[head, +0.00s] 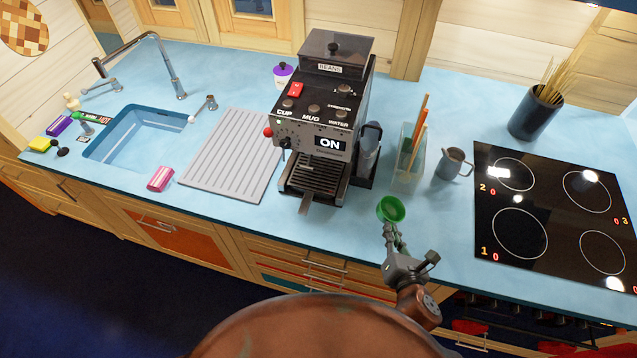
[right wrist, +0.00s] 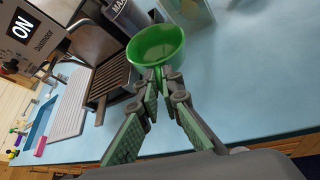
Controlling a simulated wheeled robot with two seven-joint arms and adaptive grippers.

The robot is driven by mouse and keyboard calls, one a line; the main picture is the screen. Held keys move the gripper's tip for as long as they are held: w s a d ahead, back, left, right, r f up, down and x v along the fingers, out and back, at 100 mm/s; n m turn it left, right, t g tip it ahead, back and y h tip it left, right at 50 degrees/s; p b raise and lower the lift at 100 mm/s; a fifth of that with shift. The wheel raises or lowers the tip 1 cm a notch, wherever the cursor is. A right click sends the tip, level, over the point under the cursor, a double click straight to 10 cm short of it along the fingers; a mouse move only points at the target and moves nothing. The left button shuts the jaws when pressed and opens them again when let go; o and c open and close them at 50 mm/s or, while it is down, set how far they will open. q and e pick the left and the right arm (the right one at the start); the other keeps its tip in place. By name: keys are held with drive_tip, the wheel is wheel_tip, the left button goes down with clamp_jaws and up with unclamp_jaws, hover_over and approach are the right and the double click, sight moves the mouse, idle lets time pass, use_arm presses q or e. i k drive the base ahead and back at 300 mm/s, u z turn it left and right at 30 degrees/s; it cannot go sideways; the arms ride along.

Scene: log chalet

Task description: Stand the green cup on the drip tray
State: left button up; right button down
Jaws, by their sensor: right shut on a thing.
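The green cup (head: 391,208) is at my right gripper (head: 393,232), which is shut on it, near the counter's front edge. It also shows in the right wrist view (right wrist: 157,52), at the fingertips (right wrist: 162,74), with its open mouth in sight. I cannot tell how far the cup is above the counter. The slatted drip tray (head: 318,180) is at the foot of the coffee machine (head: 322,105), left of the cup; it also shows in the right wrist view (right wrist: 108,82). The tray's visible slats are bare. My left gripper is not in view.
A clear holder (head: 408,165) with orange sticks and a grey mug (head: 453,163) stand behind the cup. The black hob (head: 550,210) is right; a ribbed draining board (head: 232,155) and sink are left.

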sight(317, 178)
drive_tip(key=k, duration=0.35)
drive_tip(key=u, duration=2.1)
drive_tip(key=i, duration=1.35)
drive_tip(key=z, duration=2.7)
drive_tip(key=i, duration=0.5)
drive_tip(key=z, duration=0.05)
